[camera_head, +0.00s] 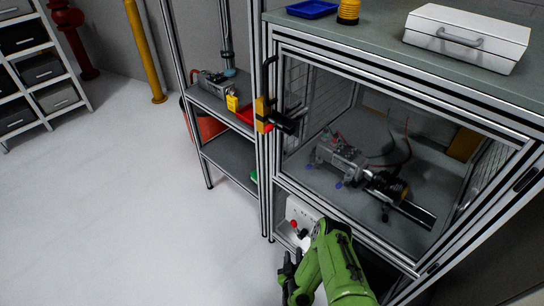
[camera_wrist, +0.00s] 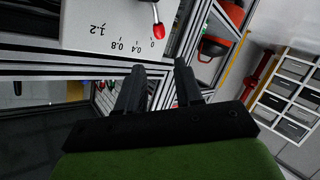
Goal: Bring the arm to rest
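My green arm (camera_head: 335,265) reaches in from the bottom of the head view. My gripper (camera_head: 291,258) hangs in front of the lower part of the frame cabinet, just left of and below a white panel (camera_head: 300,213). In the wrist view my gripper (camera_wrist: 160,66) has its two dark fingers apart, with nothing between them. The white panel also shows there (camera_wrist: 110,22), with a scale marked 0, 0.4, 0.8 and 1.2. Its red-tipped lever (camera_wrist: 158,31) points near 0. The fingers appear apart from the lever.
The cabinet (camera_head: 400,62) holds a motor assembly (camera_head: 345,160) behind its frame. A padlock-like yellow item (camera_head: 232,103) sits on the left shelf unit (camera_head: 228,155). A white case (camera_head: 467,38) lies on top. Drawers (camera_head: 38,70) stand far left; the floor (camera_head: 110,200) between is clear.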

